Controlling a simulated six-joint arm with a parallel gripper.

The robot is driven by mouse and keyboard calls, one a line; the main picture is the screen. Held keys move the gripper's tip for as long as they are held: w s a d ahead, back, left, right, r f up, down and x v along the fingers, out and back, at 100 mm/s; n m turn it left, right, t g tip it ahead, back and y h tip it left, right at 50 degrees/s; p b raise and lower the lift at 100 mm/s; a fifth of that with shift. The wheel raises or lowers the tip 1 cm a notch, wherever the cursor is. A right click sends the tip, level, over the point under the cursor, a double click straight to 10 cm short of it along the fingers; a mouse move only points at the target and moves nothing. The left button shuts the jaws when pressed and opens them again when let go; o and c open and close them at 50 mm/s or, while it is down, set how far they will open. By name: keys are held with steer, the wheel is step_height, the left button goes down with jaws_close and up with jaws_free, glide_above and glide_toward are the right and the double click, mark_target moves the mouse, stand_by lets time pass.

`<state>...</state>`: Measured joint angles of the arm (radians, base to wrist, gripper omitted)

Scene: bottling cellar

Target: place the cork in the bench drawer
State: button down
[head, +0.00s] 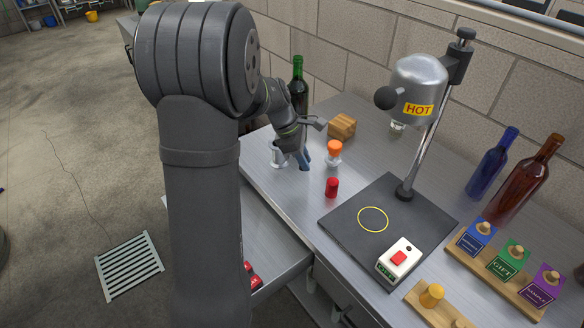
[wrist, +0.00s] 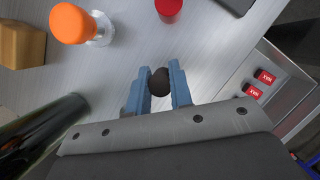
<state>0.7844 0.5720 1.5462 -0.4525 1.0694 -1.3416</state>
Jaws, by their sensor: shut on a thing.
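My gripper (head: 305,161) is low over the bench top, near the orange-topped glass. In the wrist view its blue fingers (wrist: 160,88) are closed on a dark brown, rounded thing, which I take to be the cork (wrist: 160,80). The cork is hidden in the head view. The bench drawer (head: 275,238) stands open at the front of the bench, left of the hot-head stand in the head view, partly hidden by my arm. Small red labelled blocks lie in it, and it also shows at the right of the wrist view (wrist: 272,62).
An orange-topped glass (head: 334,150), a red cylinder (head: 332,188) and a wooden block (head: 342,126) stand near my gripper. A dark green bottle (head: 298,85) stands behind. The HOT-labelled stand (head: 418,88) rises from a black plate (head: 345,222) to the right.

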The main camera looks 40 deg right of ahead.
steer(key=w+f, duration=0.1)
steer(key=w, duration=0.1)
steer(key=w+f, duration=0.1)
steer(key=w, duration=0.1)
steer(key=shift+w+a+f, duration=0.1)
steer(key=shift+a+f, duration=0.2)
steer(key=shift+a, duration=0.1)
steer(key=shift+f, duration=1.95)
steer(key=shift+f, duration=0.15)
steer(key=c, duration=1.3)
jaws_free()
steer(key=v, duration=1.1)
steer(key=shift+o, duration=0.7)
steer(key=shift+w+a+r, duration=0.1)
steer(key=shift+a+r, duration=0.05)
steer(key=shift+r, duration=0.5)
